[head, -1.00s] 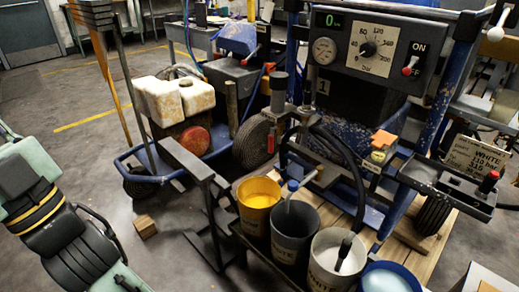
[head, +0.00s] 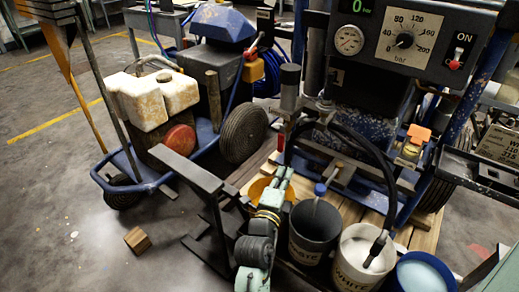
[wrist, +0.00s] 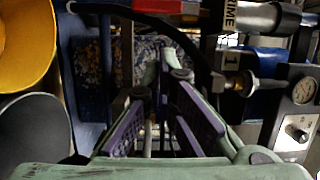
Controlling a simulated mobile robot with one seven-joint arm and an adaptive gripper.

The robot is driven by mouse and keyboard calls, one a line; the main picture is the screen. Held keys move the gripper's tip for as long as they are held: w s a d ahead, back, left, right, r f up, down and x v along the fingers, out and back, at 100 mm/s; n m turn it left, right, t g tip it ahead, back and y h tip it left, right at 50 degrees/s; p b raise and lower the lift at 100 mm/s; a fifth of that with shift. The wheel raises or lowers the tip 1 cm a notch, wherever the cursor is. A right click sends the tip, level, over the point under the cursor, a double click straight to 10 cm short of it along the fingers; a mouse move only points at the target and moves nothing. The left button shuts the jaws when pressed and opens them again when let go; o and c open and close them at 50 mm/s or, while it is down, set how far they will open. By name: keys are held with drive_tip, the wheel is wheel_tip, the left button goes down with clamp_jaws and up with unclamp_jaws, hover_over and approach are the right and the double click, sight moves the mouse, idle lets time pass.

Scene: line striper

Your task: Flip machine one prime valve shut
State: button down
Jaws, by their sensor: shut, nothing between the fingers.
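Machine one's panel (head: 465,22) is at the upper right of the head view, above its blue frame. In the wrist view a white PRIME label (wrist: 231,16) and a number 1 plate (wrist: 232,41) are at the upper right. A small red part (head: 281,141) shows beside the machine in the head view. My gripper (wrist: 160,78) is shut and empty, below and left of the label.
A yellow bucket (wrist: 22,45), a grey WASTE bucket (head: 313,228), a WHITE bucket (head: 352,268) and a blue tub (head: 428,272) stand in front of the machine. A black hose (head: 372,170) arches above them. A dark metal stand (head: 190,172) is left of my arm.

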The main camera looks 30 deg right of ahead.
sight(281, 139)
drive_tip(key=shift+s+d+f+m+g, duration=0.5)
drive_tip(key=shift+s+d+f, duration=0.15)
drive_tip(key=shift+s+f, duration=0.2)
drive_tip(key=shift+d+r, duration=0.1)
drive_tip(key=w+d+p, duration=0.3)
drive_tip(key=w+d, duration=0.3)
drive_tip(key=w, duration=0.4)
drive_tip(key=shift+p, duration=0.4)
